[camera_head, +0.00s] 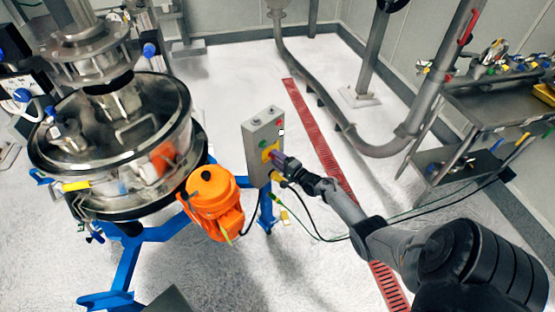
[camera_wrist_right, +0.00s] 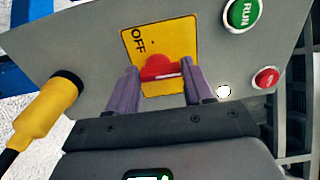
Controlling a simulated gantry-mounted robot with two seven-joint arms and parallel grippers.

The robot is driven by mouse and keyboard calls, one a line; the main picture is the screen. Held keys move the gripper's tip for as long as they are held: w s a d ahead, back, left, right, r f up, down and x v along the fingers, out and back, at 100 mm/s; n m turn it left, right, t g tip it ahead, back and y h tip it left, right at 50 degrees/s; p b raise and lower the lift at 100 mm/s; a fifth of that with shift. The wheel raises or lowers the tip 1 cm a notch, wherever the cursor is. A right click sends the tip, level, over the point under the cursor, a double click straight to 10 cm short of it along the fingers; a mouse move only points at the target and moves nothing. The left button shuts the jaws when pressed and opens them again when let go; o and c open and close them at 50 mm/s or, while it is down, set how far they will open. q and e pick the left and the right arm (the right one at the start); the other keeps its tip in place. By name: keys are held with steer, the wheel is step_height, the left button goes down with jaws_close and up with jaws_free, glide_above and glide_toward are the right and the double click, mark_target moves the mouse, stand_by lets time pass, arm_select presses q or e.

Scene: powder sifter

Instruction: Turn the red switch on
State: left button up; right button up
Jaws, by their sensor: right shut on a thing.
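The red switch (camera_wrist_right: 160,68) sits on a yellow plate (camera_wrist_right: 162,36) marked OFF, on the face of a grey control box. In the right wrist view, the two purple fingers of my right gripper (camera_wrist_right: 158,88) stand on either side of the red switch and are shut on it. The head view shows the grey control box (camera_head: 263,140) on a blue stand, with my right gripper (camera_head: 277,160) reaching its face from the right. The switch itself is mostly hidden there by the gripper. My left gripper is not in view.
A green RUN button (camera_wrist_right: 243,13) and a red button (camera_wrist_right: 266,77) are beside the switch. A yellow cable connector (camera_wrist_right: 48,103) juts from the box. The steel sifter (camera_head: 110,150) and orange motor (camera_head: 212,198) stand to the left, a steel cart (camera_head: 490,105) to the right.

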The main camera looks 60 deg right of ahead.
steer(key=o, duration=1)
steer(key=shift+c, duration=0.2)
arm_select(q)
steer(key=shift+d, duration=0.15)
arm_select(e)
steer(key=shift+o, duration=0.4)
arm_select(q)
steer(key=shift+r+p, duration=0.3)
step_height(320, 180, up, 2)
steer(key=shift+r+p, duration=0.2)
steer(key=shift+p, duration=1)
arm_select(e)
steer(key=v, duration=1.1)
steer(key=shift+f, duration=0.1)
